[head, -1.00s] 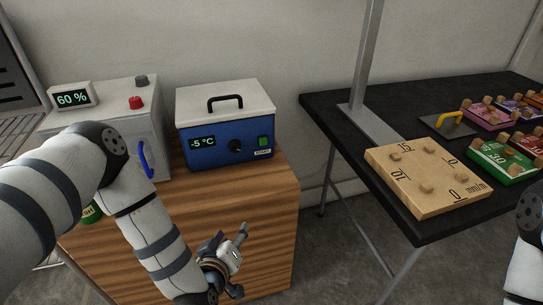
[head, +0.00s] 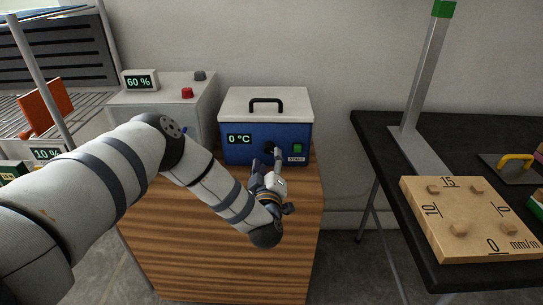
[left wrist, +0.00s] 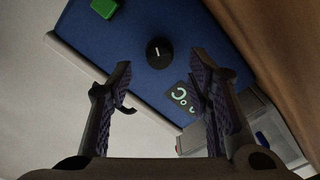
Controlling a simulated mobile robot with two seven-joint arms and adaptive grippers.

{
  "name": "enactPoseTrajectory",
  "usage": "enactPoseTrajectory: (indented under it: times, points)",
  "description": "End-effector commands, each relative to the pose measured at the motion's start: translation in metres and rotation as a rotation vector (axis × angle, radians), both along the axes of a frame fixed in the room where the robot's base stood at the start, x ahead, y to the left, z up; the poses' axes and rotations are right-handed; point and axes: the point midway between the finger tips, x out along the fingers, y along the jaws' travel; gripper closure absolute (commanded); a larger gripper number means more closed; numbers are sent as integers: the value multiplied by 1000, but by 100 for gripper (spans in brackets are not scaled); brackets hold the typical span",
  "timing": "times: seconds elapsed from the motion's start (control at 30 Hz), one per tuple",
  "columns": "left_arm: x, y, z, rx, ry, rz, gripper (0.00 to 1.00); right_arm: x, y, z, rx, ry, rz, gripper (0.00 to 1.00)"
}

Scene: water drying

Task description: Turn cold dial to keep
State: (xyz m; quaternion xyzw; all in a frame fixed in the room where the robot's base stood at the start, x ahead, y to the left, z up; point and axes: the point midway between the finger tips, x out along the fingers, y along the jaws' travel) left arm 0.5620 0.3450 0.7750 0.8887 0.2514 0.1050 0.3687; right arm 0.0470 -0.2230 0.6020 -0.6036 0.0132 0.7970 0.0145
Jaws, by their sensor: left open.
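The blue cold box (head: 240,155) with a white lid stands on the wooden cabinet, its display (head: 239,139) reading 0 °C. Its black cold dial (head: 269,147) is partly covered by my left gripper (head: 267,158) in the head view. In the left wrist view the round dial (left wrist: 160,52) with a white mark lies ahead, roughly centred between the two fingers of the left gripper (left wrist: 161,77). That gripper is open and empty. Whether a fingertip touches the dial I cannot tell. My right gripper is not in view.
The green button (head: 297,148) is close to the right of the dial. A grey box (head: 150,104) with a 60 % display (head: 140,81) and a red knob (head: 187,92) stands at left. A black table (head: 395,150) with a wooden board (head: 465,218) is at right.

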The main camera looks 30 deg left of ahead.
Motion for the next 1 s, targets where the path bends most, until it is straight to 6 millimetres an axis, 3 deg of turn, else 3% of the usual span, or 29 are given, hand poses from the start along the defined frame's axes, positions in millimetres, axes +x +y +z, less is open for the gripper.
enactPoseTrajectory:
  times: [0.2,0.5,0.57,0.7,1.0]
  points:
    - [28,17,-3,2,3,0,54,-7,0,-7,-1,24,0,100]
    - [32,20,0,0,1,-2,54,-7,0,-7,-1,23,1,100]
    - [32,19,0,0,1,-2,66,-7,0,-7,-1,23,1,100]
    - [32,19,0,0,1,-2,97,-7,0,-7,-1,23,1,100]
    - [32,19,-1,-16,-7,-2,100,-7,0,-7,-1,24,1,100]
